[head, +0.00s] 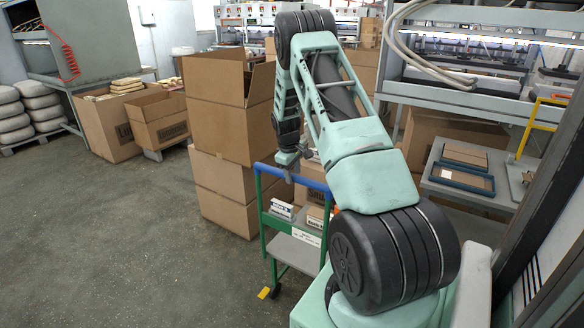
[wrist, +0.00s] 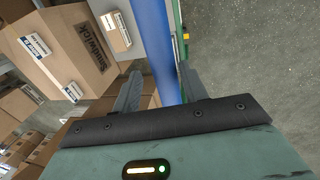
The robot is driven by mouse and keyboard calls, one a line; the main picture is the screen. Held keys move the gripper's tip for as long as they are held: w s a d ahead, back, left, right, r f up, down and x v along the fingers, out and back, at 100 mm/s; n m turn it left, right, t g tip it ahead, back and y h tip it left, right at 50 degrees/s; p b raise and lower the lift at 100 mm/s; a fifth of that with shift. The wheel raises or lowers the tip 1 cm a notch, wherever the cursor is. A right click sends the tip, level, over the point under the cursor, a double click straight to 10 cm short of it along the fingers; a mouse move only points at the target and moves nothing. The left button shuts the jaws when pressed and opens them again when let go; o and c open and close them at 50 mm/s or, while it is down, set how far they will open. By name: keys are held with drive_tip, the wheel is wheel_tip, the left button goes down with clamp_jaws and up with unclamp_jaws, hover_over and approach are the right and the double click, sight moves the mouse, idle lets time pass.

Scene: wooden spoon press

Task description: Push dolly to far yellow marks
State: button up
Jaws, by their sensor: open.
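The dolly has a green frame (head: 264,222), a blue handle bar (head: 266,168) and a grey deck (head: 297,249) carrying small cartons; it stands right of the stacked cardboard boxes. In the wrist view the blue bar (wrist: 154,40) runs between the two fingers of my gripper (wrist: 160,84). My gripper is open around the bar; I cannot tell whether either finger touches it. In the head view my gripper (head: 288,168) is at the handle, partly hidden by my arm. A small yellow piece (head: 264,293) shows by the dolly's front wheel. I cannot make out far yellow floor marks.
A tall stack of cardboard boxes (head: 222,115) stands close to the dolly's left. More open cartons (head: 118,123) and a pallet of white sacks (head: 36,107) are farther left. A grey workbench (head: 470,185) is at right. The concrete floor (head: 110,235) at left is clear.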

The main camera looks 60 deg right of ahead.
drive_tip(key=a+r+b, duration=0.2)
drive_tip(key=a+r, duration=0.1)
drive_tip(key=r, duration=1.4)
drive_tip(key=shift+a, duration=0.2)
